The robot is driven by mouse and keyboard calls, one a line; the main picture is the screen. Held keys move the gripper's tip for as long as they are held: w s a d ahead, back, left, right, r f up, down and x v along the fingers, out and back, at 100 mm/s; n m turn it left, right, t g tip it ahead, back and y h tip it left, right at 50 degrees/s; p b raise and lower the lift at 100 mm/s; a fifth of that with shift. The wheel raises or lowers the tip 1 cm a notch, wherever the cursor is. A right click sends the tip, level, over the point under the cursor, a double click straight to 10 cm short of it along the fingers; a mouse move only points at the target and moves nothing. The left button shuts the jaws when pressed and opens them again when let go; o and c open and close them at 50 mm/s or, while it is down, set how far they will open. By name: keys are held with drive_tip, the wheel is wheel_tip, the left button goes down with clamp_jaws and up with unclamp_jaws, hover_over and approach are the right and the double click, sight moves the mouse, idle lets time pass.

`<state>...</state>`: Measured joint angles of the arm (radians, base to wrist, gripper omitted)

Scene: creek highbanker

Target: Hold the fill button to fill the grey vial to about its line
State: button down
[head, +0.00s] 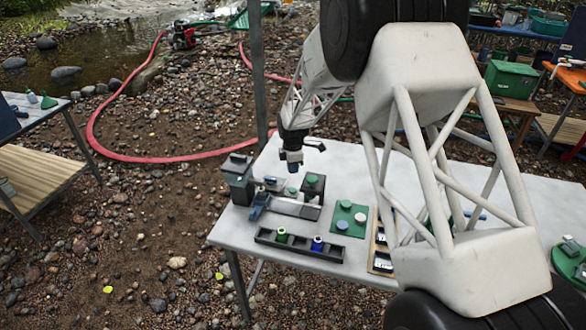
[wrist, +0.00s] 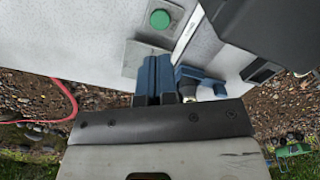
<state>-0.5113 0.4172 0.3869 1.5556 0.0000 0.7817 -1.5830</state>
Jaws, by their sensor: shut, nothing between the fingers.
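My gripper (head: 292,165) hangs above the back left part of the white table, over the dispenser. Its blue fingers (wrist: 153,80) are together with nothing between them in the wrist view. The dark grey dispenser (head: 239,182) stands at the table's left edge. I cannot make out the grey vial or its fill line with certainty; my fingers partly hide a pale round part (wrist: 205,92) beside a blue piece.
A dark rack (head: 300,245) near the front edge holds a green vial (head: 282,235) and a blue vial (head: 317,244). A green pad (head: 348,218) with round caps lies to the right. A dark block (head: 313,187) with a green top stands close to my gripper.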

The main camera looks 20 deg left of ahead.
sight(293, 190)
drive_tip(key=shift+f, duration=0.15)
drive_tip(key=shift+f, duration=4.05)
drive_tip(key=shift+f, duration=0.45)
idle(1.6)
drive_tip(key=shift+r, duration=1.15)
wheel_tip(293, 190, up, 7)
idle(0.4)
